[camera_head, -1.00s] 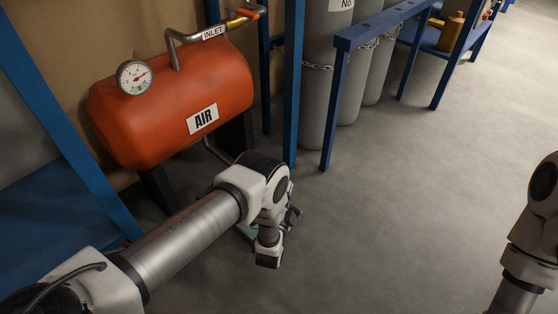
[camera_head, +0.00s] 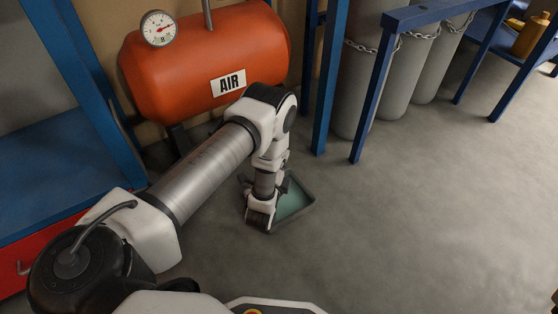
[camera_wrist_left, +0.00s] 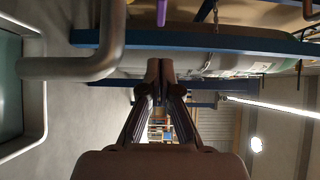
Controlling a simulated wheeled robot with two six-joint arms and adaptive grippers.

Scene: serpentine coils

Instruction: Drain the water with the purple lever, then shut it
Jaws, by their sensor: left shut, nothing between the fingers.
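The purple lever (camera_wrist_left: 161,12) shows as a short upright strip at the top edge of the left wrist view, partly cut off. My left gripper (camera_wrist_left: 160,68) is shut and empty, its fingertips below the lever in that picture and apart from it. A bent grey pipe (camera_wrist_left: 70,67) runs left of the fingers. The orange air tank (camera_head: 180,80) with a gauge (camera_head: 158,28) stands behind my left arm in the head view. The lever is hidden there. My right gripper is out of view.
A tray with greenish liquid (camera_head: 309,201) lies on the floor beside my left wrist; its rim also shows in the left wrist view (camera_wrist_left: 38,120). Blue frame posts (camera_head: 328,80) and chained grey cylinders (camera_head: 362,90) stand right of the tank. The floor at right is clear.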

